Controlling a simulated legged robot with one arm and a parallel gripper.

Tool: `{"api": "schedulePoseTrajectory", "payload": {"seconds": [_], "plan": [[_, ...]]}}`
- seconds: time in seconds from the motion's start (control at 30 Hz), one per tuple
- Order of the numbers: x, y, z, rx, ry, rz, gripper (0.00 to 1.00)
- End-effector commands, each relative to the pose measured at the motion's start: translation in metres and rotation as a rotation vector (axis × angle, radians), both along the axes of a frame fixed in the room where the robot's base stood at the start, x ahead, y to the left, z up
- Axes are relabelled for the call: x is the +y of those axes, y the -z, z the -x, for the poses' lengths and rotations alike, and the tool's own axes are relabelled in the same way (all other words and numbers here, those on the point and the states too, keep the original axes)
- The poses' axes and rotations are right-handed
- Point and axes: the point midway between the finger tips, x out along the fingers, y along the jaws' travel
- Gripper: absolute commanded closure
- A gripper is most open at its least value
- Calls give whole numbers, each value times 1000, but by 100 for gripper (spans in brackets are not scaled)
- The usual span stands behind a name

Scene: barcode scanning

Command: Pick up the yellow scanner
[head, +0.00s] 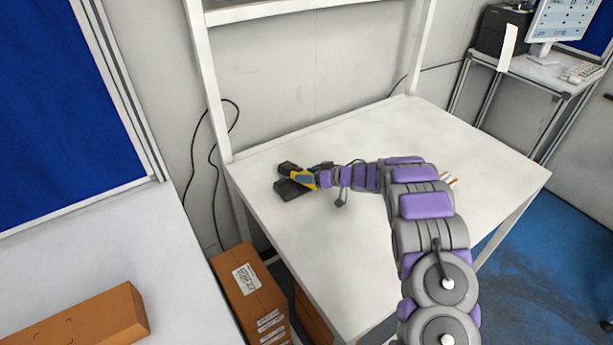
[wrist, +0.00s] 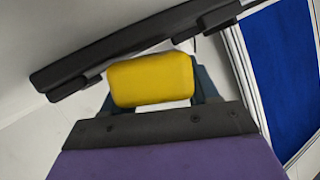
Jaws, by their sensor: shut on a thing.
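The yellow scanner (wrist: 152,80) sits in my gripper in the wrist view, between the dark jaws, with only its yellow end showing. In the head view the scanner's yellow and blue-grey body (head: 304,180) shows at the tip of my arm, near the left end of the white table. My gripper (head: 312,178) is shut on it. A black stand or base (head: 290,190) lies close beside and under it. In the wrist view a long black bar (wrist: 130,48) passes behind the scanner. I cannot tell whether the scanner touches the stand.
The white table (head: 400,250) is mostly clear in front. A small item (head: 449,180) lies right of my arm. Cardboard boxes (head: 253,295) stand on the floor at left, and another box (head: 85,318) lies on the left table. White posts (head: 208,90) rise at the table's back.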

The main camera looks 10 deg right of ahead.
Motion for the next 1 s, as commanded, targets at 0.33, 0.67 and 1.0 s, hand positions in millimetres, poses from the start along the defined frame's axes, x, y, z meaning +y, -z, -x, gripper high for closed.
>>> {"api": "schedulePoseTrajectory", "payload": {"seconds": [0.33, 0.67, 1.0], "plan": [[0, -33, 12, 3, 0, -2, 86], [1, -37, 55, 1, 2, 0, 86], [1, -43, 106, -1, 1, 0, 86]]}}
